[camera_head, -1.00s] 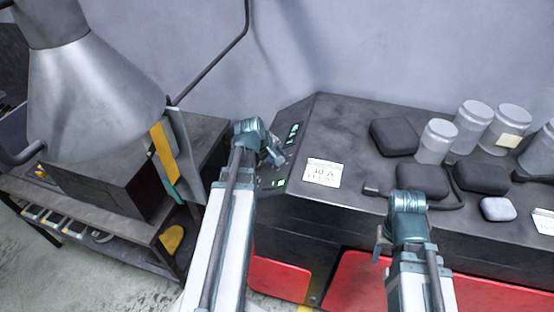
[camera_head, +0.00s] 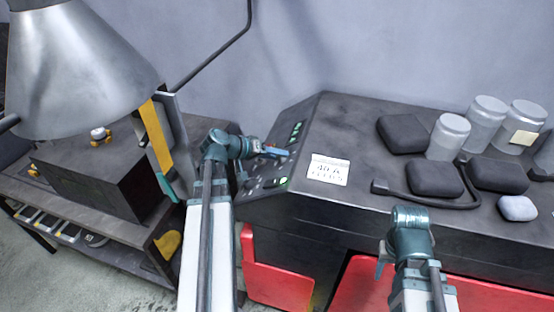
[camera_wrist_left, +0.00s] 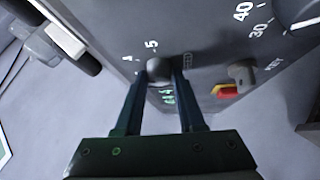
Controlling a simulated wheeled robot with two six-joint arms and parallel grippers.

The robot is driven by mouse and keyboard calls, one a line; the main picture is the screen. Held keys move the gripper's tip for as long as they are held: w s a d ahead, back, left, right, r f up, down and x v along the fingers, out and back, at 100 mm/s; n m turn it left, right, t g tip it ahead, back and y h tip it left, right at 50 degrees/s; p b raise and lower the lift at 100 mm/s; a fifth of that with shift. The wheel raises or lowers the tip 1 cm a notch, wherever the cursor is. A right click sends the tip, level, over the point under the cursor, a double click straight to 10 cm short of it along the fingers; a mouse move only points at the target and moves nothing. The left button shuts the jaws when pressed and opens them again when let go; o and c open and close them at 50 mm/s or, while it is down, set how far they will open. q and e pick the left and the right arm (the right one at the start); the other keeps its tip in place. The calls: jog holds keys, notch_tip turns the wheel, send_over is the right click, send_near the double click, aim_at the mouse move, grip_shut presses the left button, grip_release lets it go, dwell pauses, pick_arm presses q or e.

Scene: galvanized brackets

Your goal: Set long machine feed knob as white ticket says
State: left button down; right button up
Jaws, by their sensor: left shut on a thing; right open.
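The long machine (camera_head: 350,115) has a sloped control panel (camera_head: 262,182) at its left end. In the head view the left gripper (camera_head: 275,151) reaches over the panel. The white ticket (camera_head: 328,170) lies on the machine top; its big line looks like "40 A", and the smaller line below is blurred. My right gripper (camera_head: 381,262) is open and empty in front of the machine.
The left wrist view shows a larger dial (camera_wrist_left: 300,10) marked 30 and 40 and a key switch (camera_wrist_left: 240,75) with a red and yellow tag. Grey canisters (camera_head: 485,120) and dark pads (camera_head: 403,133) stand on the machine's right part. A metal hood (camera_head: 80,80) hangs at left.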

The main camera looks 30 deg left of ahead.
pick_arm(q)
jog(key=shift+f+m+h+b, duration=0.15)
jog(key=shift+m+h+b, duration=0.4)
jog(key=shift+m, duration=0.35)
jog(key=c, duration=0.5)
grip_release()
